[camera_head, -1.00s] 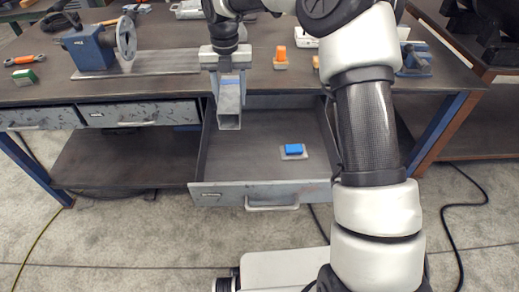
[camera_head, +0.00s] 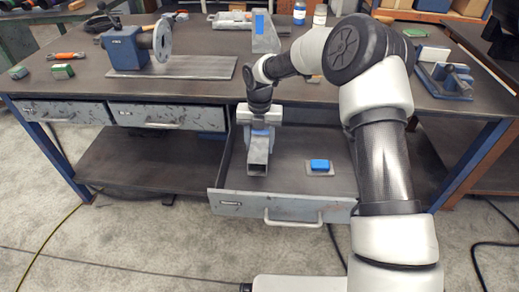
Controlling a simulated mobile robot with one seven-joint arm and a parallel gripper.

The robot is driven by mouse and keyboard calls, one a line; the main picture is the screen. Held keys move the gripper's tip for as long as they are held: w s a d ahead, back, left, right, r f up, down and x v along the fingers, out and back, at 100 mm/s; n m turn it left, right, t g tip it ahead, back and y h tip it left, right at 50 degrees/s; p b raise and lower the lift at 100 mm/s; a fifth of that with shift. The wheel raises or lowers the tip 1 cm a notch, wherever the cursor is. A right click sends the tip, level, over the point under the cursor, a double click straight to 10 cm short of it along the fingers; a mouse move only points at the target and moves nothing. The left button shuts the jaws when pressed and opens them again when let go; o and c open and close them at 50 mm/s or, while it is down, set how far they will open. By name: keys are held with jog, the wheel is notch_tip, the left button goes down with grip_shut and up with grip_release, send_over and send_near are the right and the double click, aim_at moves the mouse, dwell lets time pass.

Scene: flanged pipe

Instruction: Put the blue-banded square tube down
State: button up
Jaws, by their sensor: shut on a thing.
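The blue-banded square tube (camera_head: 258,156) is grey and hollow, with its open end toward me and a bit of blue near its top. My gripper (camera_head: 261,124) is shut on its upper end, pointing down. The tube is inside the left part of the open drawer (camera_head: 280,206). I cannot tell whether its lower end touches the drawer floor. The fingertips are partly hidden by the tube and the white gripper body.
A blue block on a grey plate (camera_head: 320,165) lies in the drawer, right of the tube. The workbench (camera_head: 205,92) above carries a blue vise-like tool (camera_head: 125,48) and a grey wedge-shaped piece (camera_head: 266,38). Drawer floor between tube and block is clear.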

jog(key=shift+f, duration=0.65)
jog(key=o, duration=1.5)
jog(key=shift+f, duration=0.2)
jog(key=shift+c, duration=0.2)
jog(key=shift+r, duration=0.1)
